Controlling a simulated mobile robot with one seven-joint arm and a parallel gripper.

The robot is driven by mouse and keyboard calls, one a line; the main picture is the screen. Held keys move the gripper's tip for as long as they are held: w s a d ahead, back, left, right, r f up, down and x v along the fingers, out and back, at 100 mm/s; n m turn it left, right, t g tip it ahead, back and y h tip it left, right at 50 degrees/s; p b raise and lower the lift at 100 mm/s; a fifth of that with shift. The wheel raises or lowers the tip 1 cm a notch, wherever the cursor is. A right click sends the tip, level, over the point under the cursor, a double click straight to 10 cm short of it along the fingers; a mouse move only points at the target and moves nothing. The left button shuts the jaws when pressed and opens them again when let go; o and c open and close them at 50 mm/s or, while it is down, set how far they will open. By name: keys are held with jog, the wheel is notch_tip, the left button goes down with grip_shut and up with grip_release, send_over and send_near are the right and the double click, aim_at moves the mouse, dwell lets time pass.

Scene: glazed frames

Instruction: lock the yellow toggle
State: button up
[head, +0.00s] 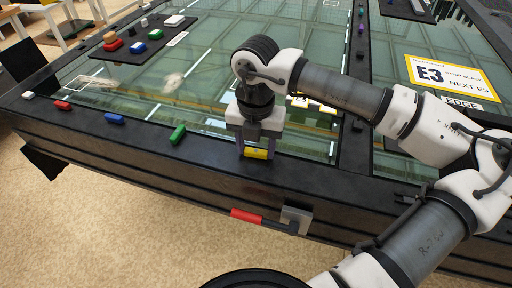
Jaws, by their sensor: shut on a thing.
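The yellow toggle (257,154) sits on the black front rail of the glazed frame (330,179), at the right end of a row of coloured toggles. My gripper (256,151) points down over it from above, with one finger on each side, shut on it. The yellow body shows between the fingers and looks roughly in line with the rail. The fingers hide its ends, and I cannot tell its exact turn.
Left along the rail are green (177,134), blue (114,118), red (62,105) and white (28,95) toggles. A red-gripped handle (247,216) juts from the rail's front face. A dark panel with coloured pieces (138,47) lies at upper left; an E3 sign (450,78) lies right.

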jog(key=n+b, duration=0.1)
jog(key=b, duration=0.1)
jog(key=n+b, duration=0.2)
jog(key=shift+f, duration=0.3)
jog(key=n+b, duration=0.4)
jog(key=n, duration=0.1)
jog(key=shift+r+n, duration=0.15)
jog(key=shift+n, duration=0.25)
jog(key=n+b, duration=0.2)
jog(key=n, duration=0.2)
jog(key=shift+r, duration=0.1)
jog(key=shift+r+n+b, duration=0.1)
jog(key=shift+n+b, duration=0.55)
jog(key=shift+n, duration=1.45)
jog(key=o, duration=1)
